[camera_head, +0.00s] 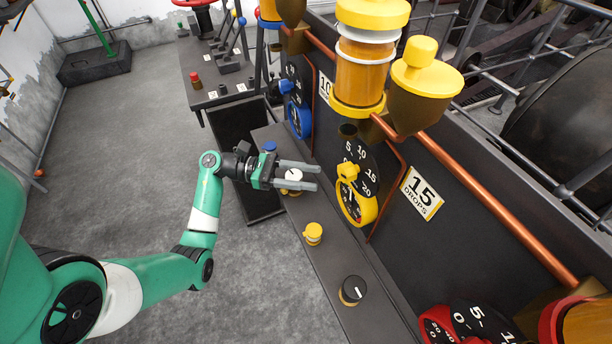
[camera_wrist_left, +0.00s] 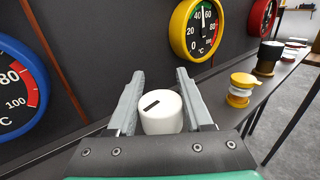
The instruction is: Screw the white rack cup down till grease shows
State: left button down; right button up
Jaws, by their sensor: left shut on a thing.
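The white rack cup (camera_head: 294,175) stands upright on the dark ledge, with a black mark on its top. In the left wrist view the white cup (camera_wrist_left: 161,113) sits between my fingers, its black mark slanting on the cap. My left gripper (camera_head: 318,177) reaches in from the left with one grey finger on each side of the cup and is shut on it. The fingers (camera_wrist_left: 160,82) also show in the wrist view. The cup's base is partly hidden by the gripper. My right gripper is not in view.
On the same ledge (camera_head: 330,270) stand a blue cup (camera_head: 269,146), a yellow cup (camera_head: 313,233) and a black cup (camera_head: 353,290). A dark panel with a yellow dial (camera_head: 355,200) and a blue dial (camera_head: 299,118) rises just behind.

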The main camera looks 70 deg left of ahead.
pick_arm(q)
jog(key=shift+f, duration=0.1)
jog(key=shift+c, duration=1.5)
grip_release()
jog(key=p+v, duration=0.1)
jog(key=v, duration=1)
jog(key=shift+s+p, duration=0.25)
jog(key=shift+p, duration=0.05)
jog(key=shift+a, duration=0.1)
